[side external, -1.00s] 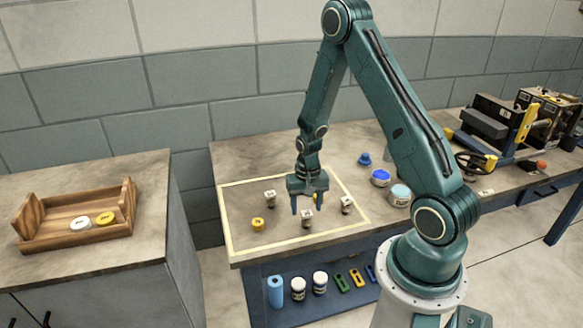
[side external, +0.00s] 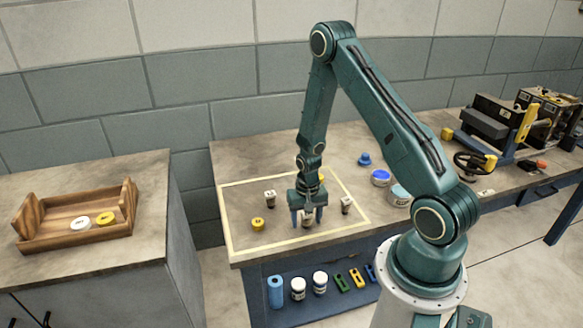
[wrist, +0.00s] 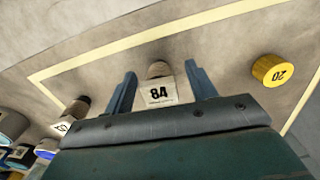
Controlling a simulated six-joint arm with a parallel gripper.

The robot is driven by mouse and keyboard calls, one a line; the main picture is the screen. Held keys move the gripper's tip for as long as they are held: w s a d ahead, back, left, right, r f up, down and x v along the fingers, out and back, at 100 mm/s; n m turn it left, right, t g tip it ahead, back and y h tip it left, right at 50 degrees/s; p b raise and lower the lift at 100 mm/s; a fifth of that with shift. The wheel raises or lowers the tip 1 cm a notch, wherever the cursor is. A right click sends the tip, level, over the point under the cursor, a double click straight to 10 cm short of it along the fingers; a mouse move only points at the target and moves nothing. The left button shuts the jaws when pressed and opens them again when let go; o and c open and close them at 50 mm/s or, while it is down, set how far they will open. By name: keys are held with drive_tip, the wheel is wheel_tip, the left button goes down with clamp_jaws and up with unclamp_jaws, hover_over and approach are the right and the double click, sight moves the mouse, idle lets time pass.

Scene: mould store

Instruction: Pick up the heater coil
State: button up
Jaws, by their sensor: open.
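A small part with a white tag marked 84 (wrist: 160,93) and a brownish round end stands between my gripper's fingers. It also shows in the side view (side external: 308,221). Similar tagged parts stand to its left (side external: 270,197) and right (side external: 346,205); I cannot tell by look alone which one is the heater coil. My gripper (side external: 307,214) points down, low over the bench. Its blue fingers are apart, one on each side of the 84 part, as the wrist view (wrist: 161,88) shows. I cannot tell whether they touch it.
A yellow disc marked 20 (wrist: 272,70) lies on the outlined area, also in the side view (side external: 257,224). Another yellow thing (side external: 321,178) is partly hidden behind my gripper. Jars (side external: 380,178) stand at right. A wooden tray (side external: 45,237) is on the left cabinet.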

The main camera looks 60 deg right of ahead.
drive_tip(key=shift+c, duration=0.3)
drive_tip(key=c, duration=1.1)
drive_tip(key=shift+o, duration=0.2)
drive_tip(key=shift+r, duration=0.1)
wheel_tip(320, 180, up, 20)
idle(0.4)
idle(0.5)
